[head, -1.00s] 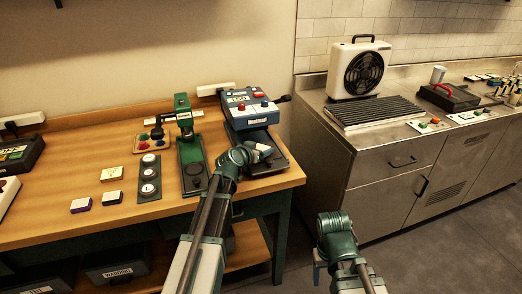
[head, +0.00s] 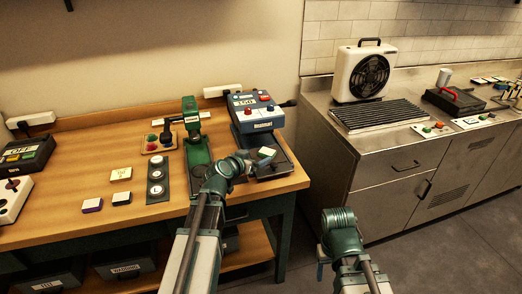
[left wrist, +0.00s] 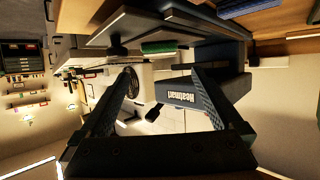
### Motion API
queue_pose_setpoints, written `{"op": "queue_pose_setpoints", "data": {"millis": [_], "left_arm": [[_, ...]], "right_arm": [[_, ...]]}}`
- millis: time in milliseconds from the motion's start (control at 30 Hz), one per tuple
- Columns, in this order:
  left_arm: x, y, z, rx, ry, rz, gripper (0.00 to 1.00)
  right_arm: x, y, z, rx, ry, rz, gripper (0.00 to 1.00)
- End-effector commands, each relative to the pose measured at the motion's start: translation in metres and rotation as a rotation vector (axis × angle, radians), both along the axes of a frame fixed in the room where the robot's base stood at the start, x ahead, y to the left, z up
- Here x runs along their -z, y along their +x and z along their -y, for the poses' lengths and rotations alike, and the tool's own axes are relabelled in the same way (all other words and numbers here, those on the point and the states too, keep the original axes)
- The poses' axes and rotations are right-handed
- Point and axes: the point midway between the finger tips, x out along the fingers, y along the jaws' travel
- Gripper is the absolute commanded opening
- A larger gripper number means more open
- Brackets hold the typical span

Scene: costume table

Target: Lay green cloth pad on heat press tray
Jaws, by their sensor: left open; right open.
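The green cloth pad (head: 266,153), pale on top in the head view, lies on the dark tray (head: 283,168) of the blue heat press (head: 256,112). In the left wrist view, which is upside down, the pad's green edge (left wrist: 158,47) rests against the dark tray plate (left wrist: 112,30). My left gripper (head: 249,160) is open at the tray's front left. Its fingers (left wrist: 162,75) spread in the left wrist view with the pad just beyond their tips, apparently clear of it. My right gripper (head: 321,268) is open and empty, low in front of the steel counter.
A green press (head: 197,150) and a dark plate with round dials (head: 156,178) stand left of the heat press. Small pads (head: 121,198) lie near the table's front edge. The steel counter at right carries a fan heater (head: 362,72) and a ribbed rack (head: 378,113).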

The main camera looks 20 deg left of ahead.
Motion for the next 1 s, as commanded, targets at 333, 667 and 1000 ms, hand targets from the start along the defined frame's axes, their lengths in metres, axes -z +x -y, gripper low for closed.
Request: {"op": "queue_pose_setpoints", "data": {"millis": [333, 667, 1000], "left_arm": [[-0.010, -0.024, -0.004, 0.001, 0.000, 0.000, 1.00], [0.002, -0.030, 0.025, 0.059, -0.004, -0.062, 1.00], [0.109, -0.174, 0.191, 0.297, 0.140, -0.803, 1.00]], "right_arm": [[-0.010, 0.000, 0.000, 0.000, 0.000, 0.000, 0.65], [-0.010, 0.000, 0.000, 0.000, 0.000, 0.000, 0.65], [-0.010, 0.000, 0.000, 0.000, 0.000, 0.000, 0.65]]}}
